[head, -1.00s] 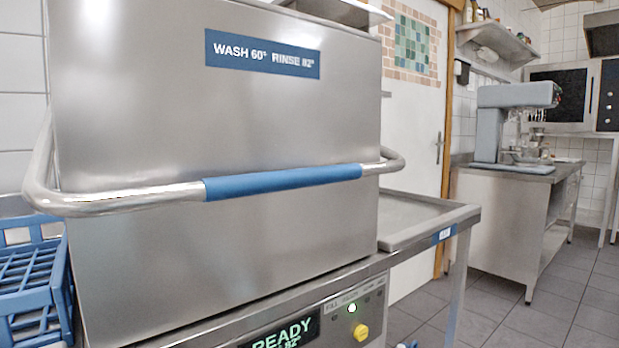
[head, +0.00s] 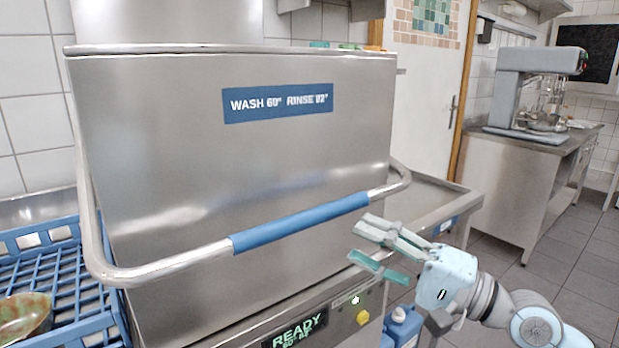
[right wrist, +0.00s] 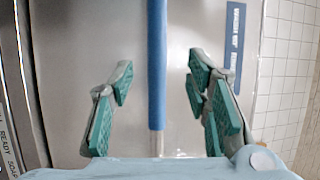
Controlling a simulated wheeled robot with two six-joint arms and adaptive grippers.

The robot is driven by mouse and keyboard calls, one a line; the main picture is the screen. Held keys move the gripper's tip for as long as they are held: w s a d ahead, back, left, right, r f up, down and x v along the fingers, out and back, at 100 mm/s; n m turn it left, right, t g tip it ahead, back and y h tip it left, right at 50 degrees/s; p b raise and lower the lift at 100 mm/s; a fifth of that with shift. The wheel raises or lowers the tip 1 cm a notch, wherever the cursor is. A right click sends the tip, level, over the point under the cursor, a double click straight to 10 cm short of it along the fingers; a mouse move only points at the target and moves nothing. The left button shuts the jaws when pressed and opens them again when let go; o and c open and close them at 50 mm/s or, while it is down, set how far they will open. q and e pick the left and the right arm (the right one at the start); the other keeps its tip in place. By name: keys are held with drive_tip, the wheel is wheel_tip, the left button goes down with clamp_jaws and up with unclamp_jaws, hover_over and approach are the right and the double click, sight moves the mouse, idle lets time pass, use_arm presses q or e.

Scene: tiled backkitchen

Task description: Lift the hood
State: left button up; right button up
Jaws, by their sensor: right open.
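The stainless steel dishwasher hood (head: 200,170) is down over the machine. Its front bar handle has a blue grip sleeve (head: 300,222) in the middle and bare metal ends. My right gripper (head: 367,246) is open and empty in front of the sleeve's right end, slightly below it. I cannot see contact with the bar. My left gripper does not show.
A blue dish rack (head: 62,285) with a bowl (head: 24,316) stands on the left. The control panel with a lit READY display (head: 295,330) is below the hood. A steel side table (head: 440,200) is on the right, with blue containers (head: 402,325) below.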

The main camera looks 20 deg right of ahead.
sight(316, 223)
drive_tip(key=p+x, duration=0.4)
drive_tip(key=x, duration=0.1)
drive_tip(key=shift+r, duration=0.25)
drive_tip(key=x, duration=0.4)
drive_tip(key=shift+w+a+f+p, duration=0.25)
drive_tip(key=shift+w+f+p, duration=0.05)
drive_tip(key=shift+p, duration=0.05)
drive_tip(key=shift+w+a, duration=0.35)
clamp_jaws()
